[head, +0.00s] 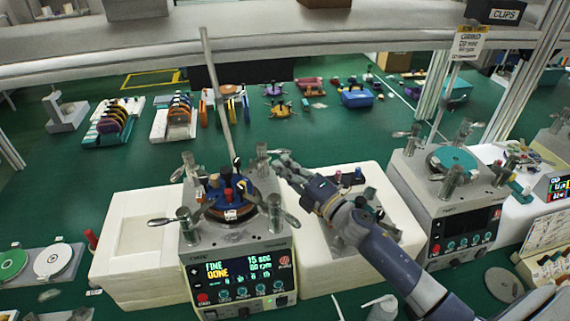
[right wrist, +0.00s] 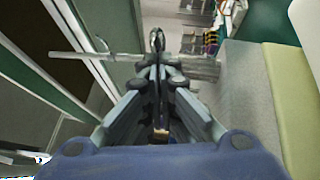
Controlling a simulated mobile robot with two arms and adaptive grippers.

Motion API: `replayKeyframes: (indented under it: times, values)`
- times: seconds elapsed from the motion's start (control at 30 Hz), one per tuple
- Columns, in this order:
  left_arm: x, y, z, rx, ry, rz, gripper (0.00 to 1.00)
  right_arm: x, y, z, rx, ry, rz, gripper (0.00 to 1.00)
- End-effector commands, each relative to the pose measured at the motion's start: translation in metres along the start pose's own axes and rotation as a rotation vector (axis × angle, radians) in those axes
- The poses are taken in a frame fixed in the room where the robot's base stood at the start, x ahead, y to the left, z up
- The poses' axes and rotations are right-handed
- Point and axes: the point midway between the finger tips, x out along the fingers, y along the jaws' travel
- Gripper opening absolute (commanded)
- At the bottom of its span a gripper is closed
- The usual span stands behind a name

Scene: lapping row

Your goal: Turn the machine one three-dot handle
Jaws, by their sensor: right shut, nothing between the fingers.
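The lapping machine with the lit FINE DONE display (head: 245,270) stands at centre, taken as machine one. Several metal posts, some with visible lever handles, surround its plate, which carries a blue holder (head: 232,190). I cannot make out any dots on the handles. My right gripper (head: 281,160) is shut and empty, beside the back right post (head: 262,158). In the right wrist view, the closed fingertips (right wrist: 157,42) lie across a metal post (right wrist: 195,68) with a thin rod (right wrist: 85,55); contact cannot be told. My left gripper is out of view.
A second grey machine (head: 450,205) stands right of my arm. White foam blocks (head: 130,275) flank the centre machine. A tall thin rod (head: 215,85) rises behind the blue holder, and a shelf edge (head: 330,48) crosses above. The green bench behind holds several coloured fixtures.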

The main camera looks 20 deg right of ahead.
Motion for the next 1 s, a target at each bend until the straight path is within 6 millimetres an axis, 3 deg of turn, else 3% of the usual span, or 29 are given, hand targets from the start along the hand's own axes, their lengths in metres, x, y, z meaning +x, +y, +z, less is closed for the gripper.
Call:
replayKeyframes:
  times: [0.27,0.67,1.0]
  values:
    - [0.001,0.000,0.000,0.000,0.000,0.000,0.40,0.000,-0.001,0.000,0.000,0.004,0.001,0.00]
    - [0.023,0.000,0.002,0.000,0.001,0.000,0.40,0.004,-0.005,0.017,0.017,0.134,0.020,0.00]
    - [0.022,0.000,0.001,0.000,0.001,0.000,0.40,0.005,-0.003,0.020,0.019,0.133,0.019,0.00]
